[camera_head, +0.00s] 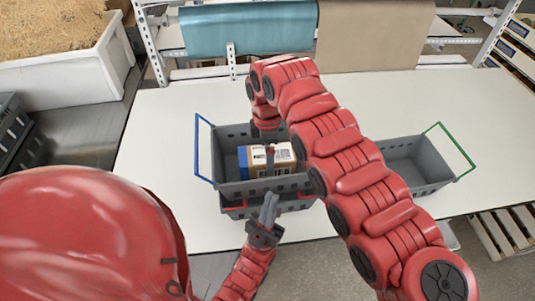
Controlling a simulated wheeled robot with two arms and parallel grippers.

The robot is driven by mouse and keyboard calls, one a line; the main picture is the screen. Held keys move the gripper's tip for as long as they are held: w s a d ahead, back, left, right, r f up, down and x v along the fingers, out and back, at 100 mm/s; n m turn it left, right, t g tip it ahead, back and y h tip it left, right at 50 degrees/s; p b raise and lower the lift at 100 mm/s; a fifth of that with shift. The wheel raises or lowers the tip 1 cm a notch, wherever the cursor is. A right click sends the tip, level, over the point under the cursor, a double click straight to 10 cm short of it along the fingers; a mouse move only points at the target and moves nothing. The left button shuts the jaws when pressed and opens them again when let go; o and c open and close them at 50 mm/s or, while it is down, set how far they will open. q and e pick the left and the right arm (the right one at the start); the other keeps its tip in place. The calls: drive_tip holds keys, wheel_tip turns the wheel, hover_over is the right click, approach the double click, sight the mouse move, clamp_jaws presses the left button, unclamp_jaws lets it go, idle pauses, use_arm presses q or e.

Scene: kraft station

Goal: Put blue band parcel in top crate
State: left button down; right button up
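The blue band parcel (283,157) is a brown box with a white top and a blue band at its left end. It lies within the walls of the grey top crate (228,189), which has a blue handle. A dark upright strip crosses the parcel's near side; I cannot tell what it is. My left gripper (269,206) points up at the crate's near side, its fingers close together. I cannot tell whether they touch anything.
A lower crate with red handles (233,213) sits under the top crate. A grey crate with green handles (425,187) stands to the right, partly behind my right arm. The white table (165,135) is clear at left and back. A white bin (75,85) stands far left.

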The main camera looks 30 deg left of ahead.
wheel_tip(320, 180, up, 11)
drive_tip(key=p, duration=0.4)
drive_tip(key=shift+r+p, duration=0.2)
drive_tip(key=shift+p, duration=0.1)
